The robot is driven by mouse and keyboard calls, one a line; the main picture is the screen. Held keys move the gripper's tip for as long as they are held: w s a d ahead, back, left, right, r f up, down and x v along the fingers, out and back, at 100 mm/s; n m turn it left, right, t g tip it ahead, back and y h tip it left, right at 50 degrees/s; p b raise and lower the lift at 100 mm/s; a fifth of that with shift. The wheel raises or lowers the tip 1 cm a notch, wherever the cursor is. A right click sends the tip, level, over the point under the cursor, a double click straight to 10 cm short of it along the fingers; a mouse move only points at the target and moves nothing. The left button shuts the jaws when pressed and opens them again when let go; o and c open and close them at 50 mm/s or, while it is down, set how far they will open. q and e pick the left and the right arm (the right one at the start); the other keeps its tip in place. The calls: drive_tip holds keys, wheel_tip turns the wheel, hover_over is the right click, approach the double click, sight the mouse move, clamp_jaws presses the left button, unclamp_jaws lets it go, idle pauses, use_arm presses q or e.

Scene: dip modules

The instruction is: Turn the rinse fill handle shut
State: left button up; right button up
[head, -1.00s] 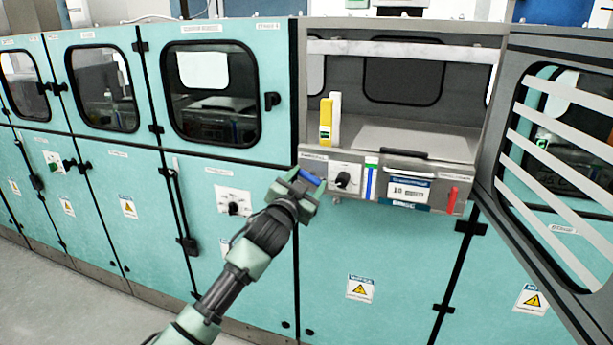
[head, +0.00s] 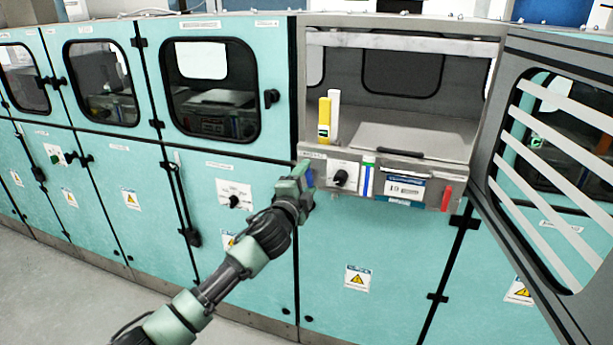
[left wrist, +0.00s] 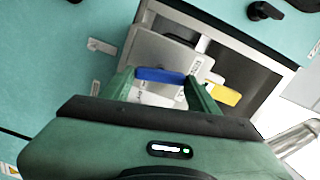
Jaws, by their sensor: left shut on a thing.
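A blue handle (left wrist: 160,75) lies between the two green fingers of my left gripper (left wrist: 160,82) in the left wrist view, and the gripper is shut on it. In the head view the left gripper (head: 302,184) is at the left end of the open bay's front panel, and only a small part of the blue handle (head: 309,177) shows beside the fingers. It stands about upright there. How the handle joins the panel is hidden by the gripper. My right gripper is not in view.
A black knob (head: 341,177) is just right of the gripper. Yellow (head: 324,120) and white upright handles stand above it, and a red one (head: 447,198) is at the panel's right end. The striped door (head: 545,170) hangs open at right.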

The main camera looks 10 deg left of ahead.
use_arm(q)
drive_tip(key=shift+f+m+p, duration=0.1)
drive_tip(key=shift+m+p, duration=0.3)
drive_tip(key=shift+m, duration=0.8)
drive_tip(key=o, duration=1.4)
drive_tip(key=shift+c, duration=0.2)
drive_tip(key=s+b, duration=0.1)
drive_tip(key=s, duration=0.6)
drive_tip(key=shift+s+a, duration=0.4)
